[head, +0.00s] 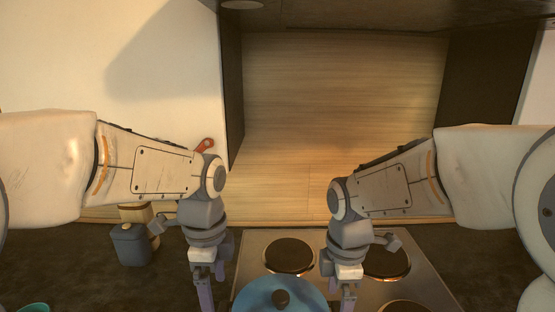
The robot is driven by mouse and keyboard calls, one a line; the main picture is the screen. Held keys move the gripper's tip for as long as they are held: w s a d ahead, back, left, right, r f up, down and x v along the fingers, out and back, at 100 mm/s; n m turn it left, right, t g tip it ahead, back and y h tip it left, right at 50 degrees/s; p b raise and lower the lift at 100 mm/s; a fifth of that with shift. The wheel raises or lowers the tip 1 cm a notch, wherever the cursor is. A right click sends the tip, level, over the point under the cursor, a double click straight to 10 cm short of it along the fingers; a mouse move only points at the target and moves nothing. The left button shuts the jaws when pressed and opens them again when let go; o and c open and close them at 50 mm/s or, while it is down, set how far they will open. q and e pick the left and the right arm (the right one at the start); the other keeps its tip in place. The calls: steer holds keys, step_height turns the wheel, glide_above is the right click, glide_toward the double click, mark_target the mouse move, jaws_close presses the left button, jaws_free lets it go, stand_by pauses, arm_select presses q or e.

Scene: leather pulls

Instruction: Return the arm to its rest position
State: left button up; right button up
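My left arm comes in from the left and bends down at the wrist. Its gripper (204,292) points down left of the cooktop, in front of the dark counter. My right arm comes in from the right in a near mirror pose. Its gripper (348,296) points down over the cooktop, just right of a blue lid. Both grippers' fingertips are at or past the bottom edge of the head view, so their opening does not show. I see nothing held in either.
A blue lid with a dark knob (262,294) sits between the grippers on the steel cooktop (420,268), which has several burners. A grey canister (129,246) and a tan jar (136,213) stand left on the dark counter (70,270). A teal rim (33,308) shows bottom left.

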arm_select(q)
steer(key=shift+f, duration=0.4)
arm_select(e)
step_height(320, 180, down, 8)
arm_select(q)
step_height(320, 180, down, 7)
steer(key=shift+f, duration=0.1)
arm_select(e)
steer(key=shift+r, duration=0.1)
